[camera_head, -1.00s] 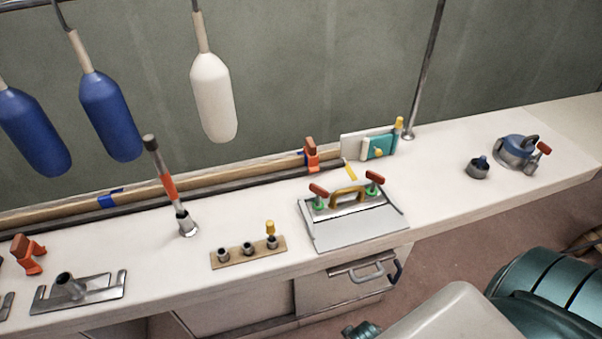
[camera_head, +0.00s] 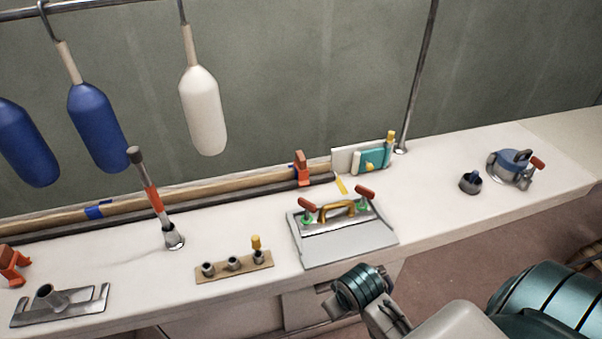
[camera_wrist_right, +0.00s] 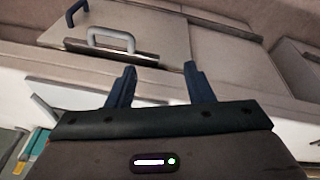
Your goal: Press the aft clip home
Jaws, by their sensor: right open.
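An orange clip (camera_head: 302,170) stands at the wooden rail (camera_head: 230,188) along the back of the bench, near the rail's right end. A second orange clip (camera_head: 12,264) is at the far left, cut by the picture edge. I cannot tell which is the aft one, or how fully either is seated. In the right wrist view my right gripper (camera_wrist_right: 158,82) is open and empty, its two dark blue fingers apart in front of cabinet fronts. In the head view my right arm is in front of the bench, its fingers not clearly seen. My left gripper is not in view.
A grey metal tray (camera_head: 346,248) with red-topped knobs sits mid-bench. A strip with sockets (camera_head: 205,276), a leaning orange-banded tool (camera_head: 154,198) and a metal bracket (camera_head: 60,305) stand left. Blue (camera_head: 97,115) and white (camera_head: 203,112) fenders hang above.

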